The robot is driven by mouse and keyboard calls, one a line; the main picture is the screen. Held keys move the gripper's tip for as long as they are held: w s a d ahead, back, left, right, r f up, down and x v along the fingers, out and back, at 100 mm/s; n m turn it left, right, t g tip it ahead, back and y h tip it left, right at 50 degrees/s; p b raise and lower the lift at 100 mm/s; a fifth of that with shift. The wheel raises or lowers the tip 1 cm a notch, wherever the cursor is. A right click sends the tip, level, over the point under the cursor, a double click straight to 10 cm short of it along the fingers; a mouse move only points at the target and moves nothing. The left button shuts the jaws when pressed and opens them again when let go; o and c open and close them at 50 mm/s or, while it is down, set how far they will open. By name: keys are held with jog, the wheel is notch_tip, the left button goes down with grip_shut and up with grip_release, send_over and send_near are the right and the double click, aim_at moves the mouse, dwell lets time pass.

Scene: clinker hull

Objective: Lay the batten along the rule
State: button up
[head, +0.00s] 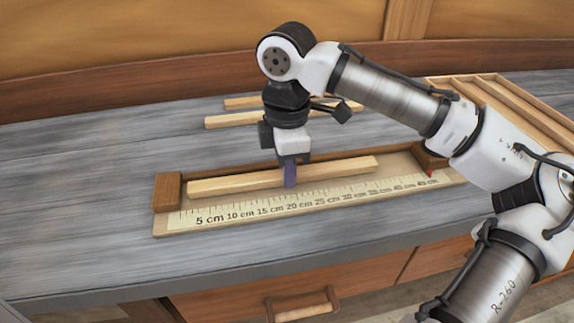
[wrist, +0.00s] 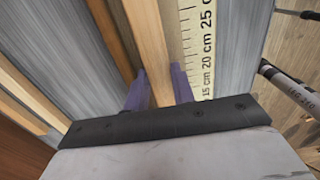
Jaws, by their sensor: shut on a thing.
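A pale wooden batten (head: 235,184) lies lengthwise over the measuring board, roughly in line with the rule (head: 255,211), which is marked in centimetres. Its left end is a little apart from the brown block (head: 167,192) at the board's left end. My gripper (head: 290,175) comes down from above and is shut on the batten near its middle. In the wrist view the purple fingers (wrist: 160,88) stand on both sides of the batten (wrist: 147,45), and the rule (wrist: 203,45) runs beside it. I cannot tell whether the batten touches the board.
Loose battens (head: 235,121) lie on the grey bench behind the board. A slatted wooden rack (head: 500,95) stands at the back right, behind my arm. A red marker (head: 430,172) is near the board's right end. The bench left of the board is clear.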

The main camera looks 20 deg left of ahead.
jog(key=shift+f, duration=0.2)
jog(key=o, duration=0.7)
jog(key=shift+r, duration=0.15)
notch_tip(320, 180, up, 12)
jog(key=shift+r+p, duration=0.1)
jog(key=shift+p, duration=0.3)
